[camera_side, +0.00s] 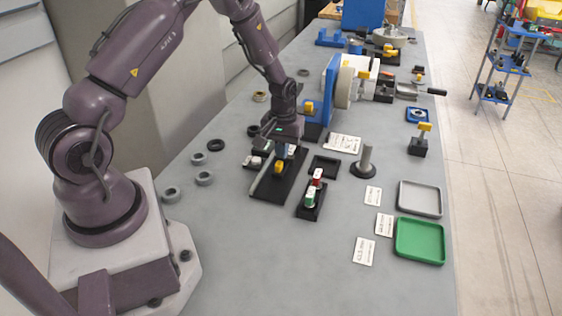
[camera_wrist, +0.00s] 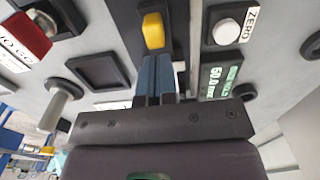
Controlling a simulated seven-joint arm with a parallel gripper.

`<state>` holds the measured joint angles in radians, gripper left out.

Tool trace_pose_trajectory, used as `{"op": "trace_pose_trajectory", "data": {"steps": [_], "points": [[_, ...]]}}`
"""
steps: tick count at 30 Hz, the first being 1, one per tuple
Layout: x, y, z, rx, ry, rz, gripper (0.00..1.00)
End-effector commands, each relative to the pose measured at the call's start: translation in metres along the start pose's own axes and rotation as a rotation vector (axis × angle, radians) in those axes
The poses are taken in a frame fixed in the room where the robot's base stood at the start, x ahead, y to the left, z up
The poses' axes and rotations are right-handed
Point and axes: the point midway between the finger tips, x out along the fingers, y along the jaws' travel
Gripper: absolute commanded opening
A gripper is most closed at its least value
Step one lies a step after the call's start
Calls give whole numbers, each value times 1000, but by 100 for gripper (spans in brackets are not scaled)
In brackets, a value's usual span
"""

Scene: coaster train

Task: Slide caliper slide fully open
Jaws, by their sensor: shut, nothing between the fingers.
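The caliper (camera_side: 262,186) lies on a black base on the grey bench, directly below my gripper in the side view. Its yellow slide knob (camera_side: 279,168) stands up from the slide, and it also shows in the wrist view (camera_wrist: 153,31). The knob is just beyond my blue fingertips (camera_wrist: 160,62), not between them. My gripper (camera_side: 284,154) is shut and empty, low over the caliper. Whether the fingers touch the knob or slide is unclear. A green-lit display (camera_wrist: 219,76) on the caliper appears to read 50.0 mm, with a white ZERO button (camera_wrist: 228,31) beside it.
A grey post (camera_side: 366,160) stands farther right. Grey rings (camera_side: 204,178) lie left. A blue machine (camera_side: 328,95) stands behind.

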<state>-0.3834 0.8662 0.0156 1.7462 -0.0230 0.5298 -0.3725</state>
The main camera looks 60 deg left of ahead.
Motion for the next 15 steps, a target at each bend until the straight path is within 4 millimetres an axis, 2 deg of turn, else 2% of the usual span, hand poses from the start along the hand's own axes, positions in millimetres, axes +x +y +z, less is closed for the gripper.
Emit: {"op": "trace_pose_trajectory", "data": {"steps": [1,15], "points": [[7,2,2,-2,1,4,0],[-23,0,-3,-1,1,1,0]]}}
